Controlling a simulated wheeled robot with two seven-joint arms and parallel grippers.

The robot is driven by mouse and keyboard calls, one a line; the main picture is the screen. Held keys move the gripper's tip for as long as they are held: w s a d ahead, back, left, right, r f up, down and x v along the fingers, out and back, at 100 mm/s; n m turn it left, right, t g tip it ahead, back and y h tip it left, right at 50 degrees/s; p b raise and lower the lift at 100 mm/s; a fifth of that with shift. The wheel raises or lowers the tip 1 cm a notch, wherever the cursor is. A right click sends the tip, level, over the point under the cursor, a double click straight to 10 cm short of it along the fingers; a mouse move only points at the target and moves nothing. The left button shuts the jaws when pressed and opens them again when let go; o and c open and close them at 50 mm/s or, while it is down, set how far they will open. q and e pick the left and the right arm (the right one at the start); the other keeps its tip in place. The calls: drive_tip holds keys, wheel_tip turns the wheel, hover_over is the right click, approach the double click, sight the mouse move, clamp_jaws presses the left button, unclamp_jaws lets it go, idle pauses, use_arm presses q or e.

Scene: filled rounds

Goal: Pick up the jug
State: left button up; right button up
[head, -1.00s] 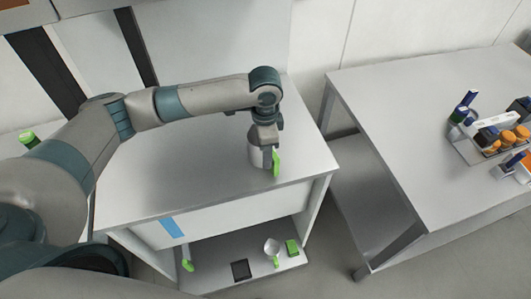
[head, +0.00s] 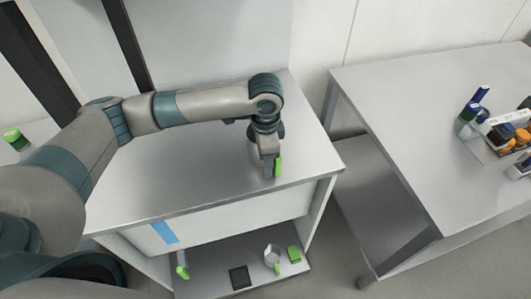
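A grey jug (head: 252,152) with a bright green handle (head: 278,165) stands on the top of the near white cabinet (head: 200,185), close to its front right. My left gripper (head: 268,165) points down at the jug's handle side and covers much of the body. The fingers are small and overlap the green handle, so I cannot tell whether they are shut on it. My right gripper is not in view. Another small pale jug-like vessel (head: 271,254) with a green handle sits on the cabinet's lower shelf.
The lower shelf also holds a dark square item (head: 239,277) and a green block (head: 294,254). A second table (head: 400,130) stands to the right across a gap, with a tray of bottles and orange items (head: 487,150). The cabinet top left of the jug is clear.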

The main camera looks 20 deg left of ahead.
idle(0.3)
use_arm(q)
clamp_jaws()
drive_tip(key=shift+r, duration=0.1)
idle(0.4)
